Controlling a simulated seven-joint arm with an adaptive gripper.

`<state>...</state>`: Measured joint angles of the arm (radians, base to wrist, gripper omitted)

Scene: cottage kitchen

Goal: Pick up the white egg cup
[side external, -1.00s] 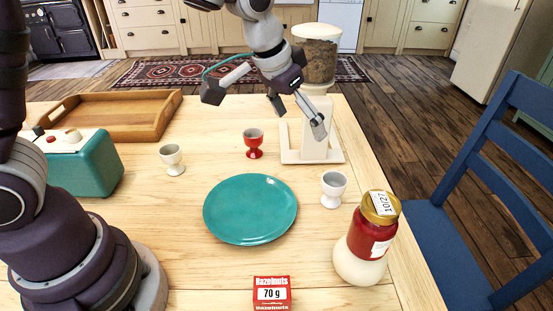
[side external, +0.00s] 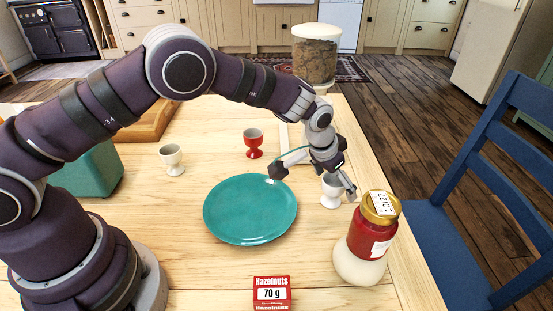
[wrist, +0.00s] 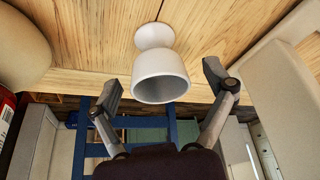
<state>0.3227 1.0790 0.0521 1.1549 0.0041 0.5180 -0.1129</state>
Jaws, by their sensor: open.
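A white egg cup (side external: 330,201) stands on the table, right of the teal plate. My gripper (side external: 314,182) is over it with its fingers spread, and partly covers its rim. In the wrist view the white egg cup (wrist: 159,75) lies between the open fingers of my gripper (wrist: 163,84), its mouth toward me, with a gap on both sides. A second pale, cream-looking egg cup (side external: 172,160) stands farther left, and a red egg cup (side external: 253,143) stands behind the plate.
The teal plate (side external: 250,209) lies just left of my gripper. A red-labelled jar with a gold lid (side external: 367,240) stands close in front at the right. The dispenser (side external: 316,62) is behind. A hazelnut box (side external: 271,291) is at the front; a wooden tray (side external: 150,124) is back left.

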